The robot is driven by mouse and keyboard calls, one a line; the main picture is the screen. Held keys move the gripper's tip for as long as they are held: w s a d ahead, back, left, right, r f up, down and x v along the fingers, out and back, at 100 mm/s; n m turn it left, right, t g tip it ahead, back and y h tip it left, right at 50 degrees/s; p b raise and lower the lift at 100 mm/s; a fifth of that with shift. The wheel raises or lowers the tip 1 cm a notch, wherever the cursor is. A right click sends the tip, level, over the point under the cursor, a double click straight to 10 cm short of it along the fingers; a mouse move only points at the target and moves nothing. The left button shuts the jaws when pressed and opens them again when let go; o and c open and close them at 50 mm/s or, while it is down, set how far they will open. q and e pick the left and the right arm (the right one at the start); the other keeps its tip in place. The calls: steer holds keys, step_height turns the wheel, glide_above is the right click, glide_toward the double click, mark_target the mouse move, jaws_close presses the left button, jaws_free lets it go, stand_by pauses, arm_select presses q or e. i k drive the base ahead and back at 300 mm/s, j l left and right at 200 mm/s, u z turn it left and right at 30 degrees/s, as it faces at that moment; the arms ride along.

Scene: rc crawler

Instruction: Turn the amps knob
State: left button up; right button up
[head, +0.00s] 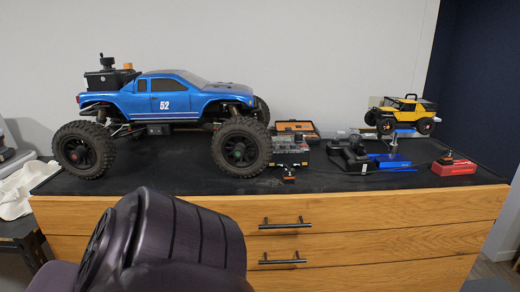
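No knob marked amps can be made out at this size. A red box (455,168) sits at the right of the black worktop, with a small black and orange part on top of it. A small black and orange item (288,174) lies near the front edge, right of the big blue truck's front wheel. I cannot tell whether either one carries the amps knob. Neither gripper shows. A dark, rounded arm link of mine fills the lower left and hides part of the drawers.
A large blue truck (165,102) takes up the left of the black worktop (200,182). A blue and black stand (385,163), an open orange-edged case (296,128) and a small yellow truck (405,112) are at the right. Wooden drawers with black handles (285,225) are below.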

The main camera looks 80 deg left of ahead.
mark_target(298, 135)
steer(key=u, duration=2.25)
